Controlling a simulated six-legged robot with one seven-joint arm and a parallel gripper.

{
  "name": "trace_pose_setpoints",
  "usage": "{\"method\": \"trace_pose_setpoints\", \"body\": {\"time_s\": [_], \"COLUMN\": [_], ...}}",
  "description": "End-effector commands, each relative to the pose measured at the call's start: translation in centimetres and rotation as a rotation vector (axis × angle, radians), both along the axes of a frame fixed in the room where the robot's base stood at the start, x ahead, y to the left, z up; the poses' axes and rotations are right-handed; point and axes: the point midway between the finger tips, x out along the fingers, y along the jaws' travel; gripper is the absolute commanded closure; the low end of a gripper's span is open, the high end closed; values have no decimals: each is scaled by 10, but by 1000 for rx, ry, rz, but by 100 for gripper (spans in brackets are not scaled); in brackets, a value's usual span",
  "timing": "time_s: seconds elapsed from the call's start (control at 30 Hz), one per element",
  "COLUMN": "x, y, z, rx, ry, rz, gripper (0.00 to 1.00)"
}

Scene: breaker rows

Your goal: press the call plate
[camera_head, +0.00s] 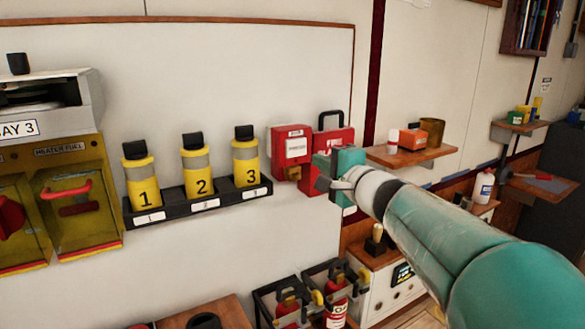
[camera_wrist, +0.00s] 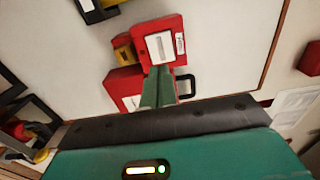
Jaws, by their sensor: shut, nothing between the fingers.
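A red wall box (camera_head: 278,141) carries a white plate (camera_head: 296,148) with red print, which I take for the call plate. In the wrist view the same white plate (camera_wrist: 158,46) shows on the red box (camera_wrist: 146,30). My gripper (camera_head: 322,168) is to the right of this box in the head view. Its green fingers are together and empty, and in the wrist view the fingertips (camera_wrist: 158,70) point at the edge of the red box beside the plate. I cannot tell whether they touch it.
A second red box with a black handle (camera_head: 331,118) is right beside it, partly hidden by my gripper. Yellow numbered canisters (camera_head: 196,170) stand in a black rack to the left. A wooden shelf (camera_head: 410,157) with small items juts out on the right. A fire extinguisher (camera_head: 335,315) stands below.

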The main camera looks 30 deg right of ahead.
Motion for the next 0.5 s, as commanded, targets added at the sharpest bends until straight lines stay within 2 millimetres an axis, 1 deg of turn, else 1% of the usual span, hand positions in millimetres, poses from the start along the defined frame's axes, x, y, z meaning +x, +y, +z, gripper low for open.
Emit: {"method": "trace_pose_setpoints", "body": {"time_s": [0.03, 0.1, 0.23, 0.33, 0.5], "x": [12, 27, 50, 63, 73], "y": [0, -1, -3, -3, -4], "z": [-2, -2, -1, -1, -1], "rx": [0, 0, -1, 0, 0], "ry": [4, 4, 3, 2, 2], "rz": [2, 1, 2, 2, 1], "gripper": [100, 100, 100, 100, 100]}}
